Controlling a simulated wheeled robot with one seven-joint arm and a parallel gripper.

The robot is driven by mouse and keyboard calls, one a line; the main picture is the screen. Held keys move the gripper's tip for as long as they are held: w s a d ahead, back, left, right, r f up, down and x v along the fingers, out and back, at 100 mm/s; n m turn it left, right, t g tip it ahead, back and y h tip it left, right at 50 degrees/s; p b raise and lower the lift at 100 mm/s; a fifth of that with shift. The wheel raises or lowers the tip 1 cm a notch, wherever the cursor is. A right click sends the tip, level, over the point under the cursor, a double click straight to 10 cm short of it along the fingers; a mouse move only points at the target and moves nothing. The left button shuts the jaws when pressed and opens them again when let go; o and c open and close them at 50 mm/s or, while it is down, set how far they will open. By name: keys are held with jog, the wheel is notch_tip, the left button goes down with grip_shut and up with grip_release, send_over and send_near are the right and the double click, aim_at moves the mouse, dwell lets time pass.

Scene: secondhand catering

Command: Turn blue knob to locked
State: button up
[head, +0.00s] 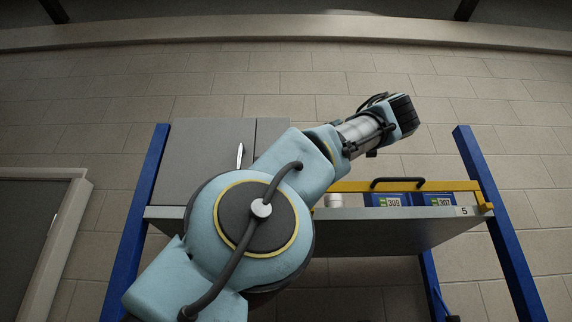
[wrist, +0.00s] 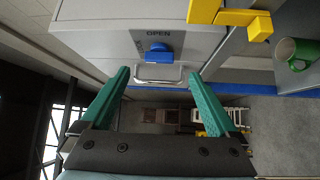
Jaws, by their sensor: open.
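The blue knob (wrist: 158,53) sits on the front of a grey cabinet (wrist: 90,30) in the wrist view. The word OPEN is printed above it; smaller lettering to its left is hard to read, and I cannot tell which way the knob points. A metal handle (wrist: 158,76) lies just below the knob. My gripper (wrist: 159,73) is open and empty, its green fingers spread either side of the handle in the picture, below the knob. I see no contact with the knob. In the head view a grey cabinet (head: 200,150) stands on a shelf; the knob is not visible there.
The shelf (head: 380,232) stands between blue posts (head: 497,220), with a yellow rail (head: 350,186) along it. Blue bins (head: 389,200) and a pale can (head: 334,200) sit right of the cabinet. In the wrist view a green mug (wrist: 286,47) and a yellow bracket (wrist: 235,17) are at right.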

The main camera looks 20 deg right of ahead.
jog(key=shift+v, duration=1.4)
